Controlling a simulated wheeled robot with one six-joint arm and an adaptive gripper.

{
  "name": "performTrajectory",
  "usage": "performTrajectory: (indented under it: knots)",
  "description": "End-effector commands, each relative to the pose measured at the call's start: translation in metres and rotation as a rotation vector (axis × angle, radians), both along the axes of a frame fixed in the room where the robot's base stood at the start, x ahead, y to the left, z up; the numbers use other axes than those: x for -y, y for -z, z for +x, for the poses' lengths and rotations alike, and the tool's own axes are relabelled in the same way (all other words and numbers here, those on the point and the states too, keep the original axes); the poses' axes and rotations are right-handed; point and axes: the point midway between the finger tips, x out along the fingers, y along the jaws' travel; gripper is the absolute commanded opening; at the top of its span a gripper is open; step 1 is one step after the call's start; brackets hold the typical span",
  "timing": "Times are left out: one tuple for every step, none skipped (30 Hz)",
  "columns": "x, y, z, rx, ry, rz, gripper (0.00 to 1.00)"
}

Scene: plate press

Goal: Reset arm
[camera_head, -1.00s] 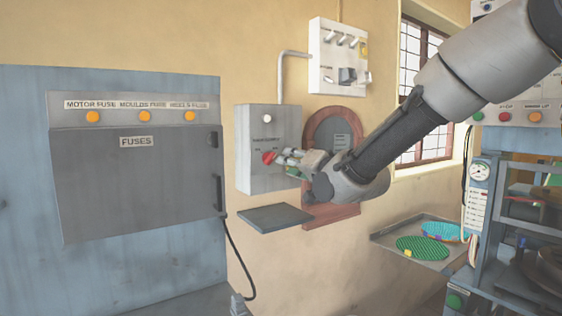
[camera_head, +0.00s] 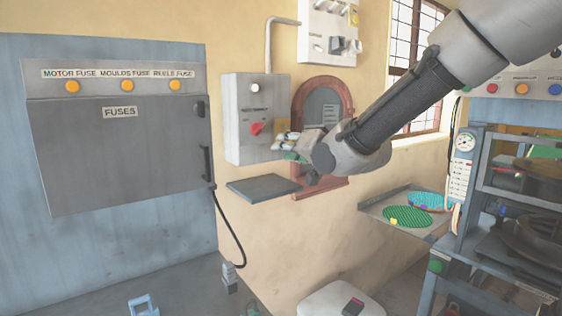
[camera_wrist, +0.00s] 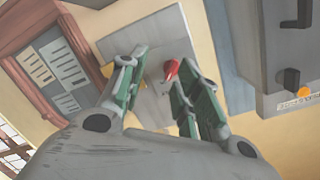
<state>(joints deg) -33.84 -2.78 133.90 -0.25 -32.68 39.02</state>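My gripper (camera_head: 280,143) is at the end of my arm, in front of the wall beside the grey switch box (camera_head: 238,92). The box carries a red rotary knob (camera_head: 257,128) and a pale round lamp. In the wrist view my gripper (camera_wrist: 155,82) has its two green-padded fingers apart. The red knob (camera_wrist: 172,69) shows beyond them, near the right finger. Nothing is held between the fingers. The fingertips appear apart from the knob.
A grey fuse cabinet (camera_head: 120,150) with three orange lamps stands at left. A small dark shelf (camera_head: 262,189) juts out below the switch box. A wood-framed notice board (camera_head: 338,99) hangs behind my wrist. The press rack (camera_head: 480,190) and a tray (camera_head: 377,206) with green and blue pieces are at right.

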Motion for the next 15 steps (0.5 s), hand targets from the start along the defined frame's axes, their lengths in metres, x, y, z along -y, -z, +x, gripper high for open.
performTrajectory:
  knots:
    - [0.004, 0.027, -0.005, -0.059, -0.011, -0.106, 0.33]
    - [0.008, 0.047, -0.011, -0.105, -0.022, -0.182, 0.33]
    - [0.016, 0.073, -0.023, -0.167, -0.044, -0.292, 0.33]
    - [0.025, 0.088, -0.035, -0.215, -0.064, -0.375, 0.33]
    - [0.038, 0.102, -0.047, -0.262, -0.082, -0.453, 0.33]
    - [0.061, 0.116, -0.065, -0.325, -0.103, -0.552, 0.33]
    - [0.080, 0.124, -0.079, -0.374, -0.117, -0.619, 0.33]
    - [0.099, 0.131, -0.095, -0.423, -0.133, -0.681, 0.33]
    - [0.126, 0.136, -0.116, -0.484, -0.149, -0.749, 0.33]
    - [0.145, 0.139, -0.132, -0.530, -0.162, -0.794, 0.33]
    - [0.165, 0.141, -0.150, -0.575, -0.173, -0.834, 0.33]
    - [0.189, 0.141, -0.173, -0.633, -0.185, -0.874, 0.33]
    - [0.207, 0.141, -0.191, -0.675, -0.192, -0.898, 0.33]
    - [0.224, 0.139, -0.210, -0.715, -0.194, -0.916, 0.33]
    - [0.245, 0.137, -0.234, -0.762, -0.191, -0.929, 0.33]
